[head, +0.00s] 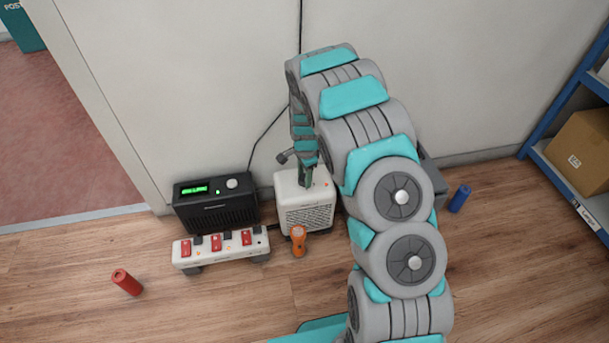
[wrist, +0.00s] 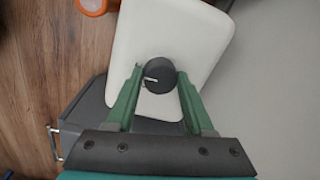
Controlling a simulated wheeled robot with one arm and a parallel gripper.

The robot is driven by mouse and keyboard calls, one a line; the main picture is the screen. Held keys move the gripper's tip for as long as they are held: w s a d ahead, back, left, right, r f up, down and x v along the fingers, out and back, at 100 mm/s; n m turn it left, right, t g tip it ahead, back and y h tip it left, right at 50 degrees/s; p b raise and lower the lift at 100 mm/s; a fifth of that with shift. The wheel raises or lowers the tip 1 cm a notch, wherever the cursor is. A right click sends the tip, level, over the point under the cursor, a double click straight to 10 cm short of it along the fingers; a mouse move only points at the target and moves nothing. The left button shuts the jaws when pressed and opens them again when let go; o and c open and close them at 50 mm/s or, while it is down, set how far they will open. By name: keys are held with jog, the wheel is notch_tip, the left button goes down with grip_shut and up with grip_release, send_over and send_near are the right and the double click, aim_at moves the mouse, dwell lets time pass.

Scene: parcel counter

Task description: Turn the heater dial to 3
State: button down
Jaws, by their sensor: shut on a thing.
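The heater is a white box (head: 305,207) with a dark grille on its front, standing on the floor against the wall. In the wrist view its white top (wrist: 172,38) fills the middle. The dark round dial (wrist: 158,80) sits on that top, with a pale pointer line toward the left of the picture. My gripper (wrist: 160,75) reaches down from above, its green fingers on either side of the dial and shut on it. In the head view my gripper (head: 308,178) is at the heater's top and hides the dial. I cannot read any numbers around the dial.
A black box with a green display (head: 215,205) stands left of the heater. A power strip with red switches (head: 220,249) and an orange torch (head: 298,241) are in front. A red cylinder (head: 127,282) and a blue cylinder (head: 460,198) are on the floor. Shelving (head: 566,180) stands right.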

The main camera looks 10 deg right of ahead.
dwell(0.5)
jog(key=shift+c, duration=1.4)
grip_release()
notch_tip(320, 180, up, 7)
jog(key=shift+s+f, duration=0.1)
jog(key=shift+s, duration=0.05)
jog(key=shift+s+r, duration=0.1)
jog(key=shift+r, duration=0.4)
jog(key=shift+d, duration=0.1)
